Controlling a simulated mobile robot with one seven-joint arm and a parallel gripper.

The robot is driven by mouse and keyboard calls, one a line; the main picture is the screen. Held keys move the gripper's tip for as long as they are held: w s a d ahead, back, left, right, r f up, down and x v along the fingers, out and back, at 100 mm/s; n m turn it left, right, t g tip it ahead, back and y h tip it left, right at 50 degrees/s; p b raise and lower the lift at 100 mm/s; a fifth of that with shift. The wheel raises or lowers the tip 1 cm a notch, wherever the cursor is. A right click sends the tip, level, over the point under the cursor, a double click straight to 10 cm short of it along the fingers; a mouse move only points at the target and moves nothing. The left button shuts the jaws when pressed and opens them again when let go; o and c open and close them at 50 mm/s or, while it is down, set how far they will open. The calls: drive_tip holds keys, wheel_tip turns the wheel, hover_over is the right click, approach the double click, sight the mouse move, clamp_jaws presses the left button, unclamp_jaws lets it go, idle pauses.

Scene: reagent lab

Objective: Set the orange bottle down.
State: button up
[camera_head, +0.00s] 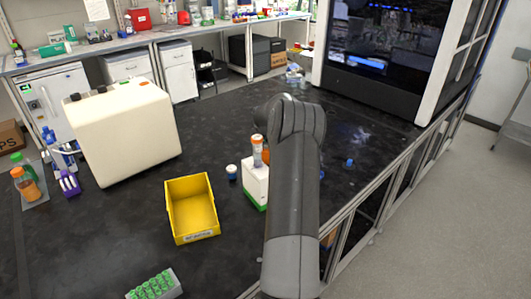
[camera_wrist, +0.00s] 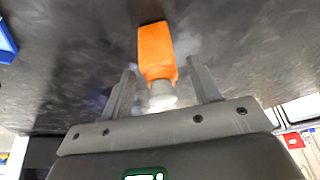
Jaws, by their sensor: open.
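The orange bottle (camera_wrist: 157,50) shows in the wrist view with its pale cap (camera_wrist: 161,98) toward my gripper. My gripper (camera_wrist: 160,82) is open, with one finger on each side of the bottle's cap end and visible gaps between. The dark tabletop fills the view behind the bottle; I cannot tell whether its base touches it. In the head view my arm hides my gripper and probably most of this bottle. Another orange bottle (camera_head: 27,187) stands at the far left of the table.
A yellow bin (camera_head: 192,210), a blue-and-white jar (camera_head: 231,172), a green-capped tube rack (camera_head: 153,287) and a cream machine (camera_head: 123,130) share the black table. A large instrument (camera_head: 400,60) stands behind.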

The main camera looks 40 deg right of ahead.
drive_tip(key=v, duration=0.9)
drive_tip(key=s+a+r+n, duration=0.2)
drive_tip(key=s+a+r, duration=0.2)
drive_tip(key=a+r, duration=0.7)
drive_tip(key=s+a+r+n, duration=0.2)
drive_tip(key=s+a+r, duration=0.15)
drive_tip(key=a, duration=1.35)
drive_tip(key=s+a+n+t+y, duration=0.1)
drive_tip(key=s+a+n, duration=0.1)
drive_tip(key=s+a, duration=0.7)
drive_tip(key=s+a+n+t+y, duration=0.1)
drive_tip(key=s+a+n+y, duration=0.1)
drive_tip(key=s+a, duration=0.8)
drive_tip(key=s+n, duration=0.1)
drive_tip(key=s, duration=0.5)
drive_tip(key=shift+f, duration=0.4)
